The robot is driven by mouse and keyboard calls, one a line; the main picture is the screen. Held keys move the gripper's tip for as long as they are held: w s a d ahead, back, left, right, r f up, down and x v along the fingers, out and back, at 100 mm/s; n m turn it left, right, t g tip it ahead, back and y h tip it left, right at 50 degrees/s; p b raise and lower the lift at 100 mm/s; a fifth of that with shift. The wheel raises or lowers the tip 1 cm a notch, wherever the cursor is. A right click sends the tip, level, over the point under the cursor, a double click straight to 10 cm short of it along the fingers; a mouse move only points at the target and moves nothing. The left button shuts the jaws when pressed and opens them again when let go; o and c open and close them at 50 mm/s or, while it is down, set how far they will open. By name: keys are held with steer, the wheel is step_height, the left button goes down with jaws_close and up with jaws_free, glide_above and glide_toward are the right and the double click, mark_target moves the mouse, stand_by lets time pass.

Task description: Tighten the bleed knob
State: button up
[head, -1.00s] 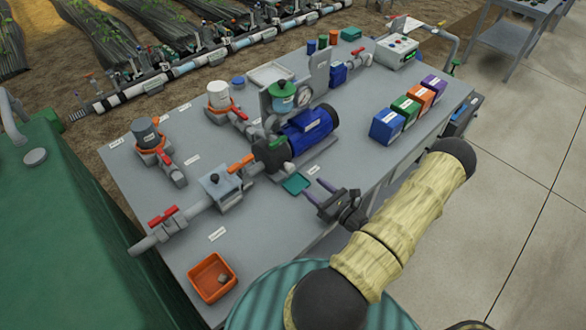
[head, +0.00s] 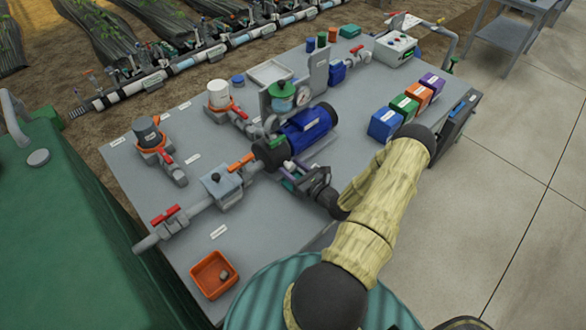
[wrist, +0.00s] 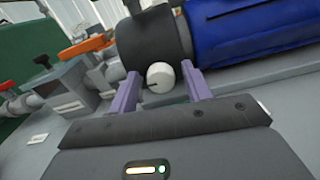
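The bleed knob (wrist: 160,75) is a small pale round knob with a dark line on its face. It sits on the front of the dark pump housing (wrist: 155,42), beside the blue motor (wrist: 235,35). In the wrist view my gripper (wrist: 161,88) is open, with one purple finger on each side of the knob. A narrow gap seems to show on both sides. In the head view my gripper (head: 287,176) is at the near side of the pump (head: 270,153), and the knob is hidden there.
An orange-handled valve (head: 240,163) and grey pipework run left of the pump. The blue motor (head: 310,128) is right of it. An orange bin (head: 213,275) stands at the near left, and several coloured boxes (head: 404,107) stand at right.

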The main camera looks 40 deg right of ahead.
steer(key=c, duration=0.8)
steer(key=shift+m, duration=0.4)
steer(key=m+p, duration=0.1)
steer(key=m, duration=0.7)
steer(key=shift+d+p, duration=0.15)
steer(key=shift+p, duration=0.15)
steer(key=m, duration=0.4)
steer(key=shift+f, duration=0.1)
steer(key=shift+m, duration=2.1)
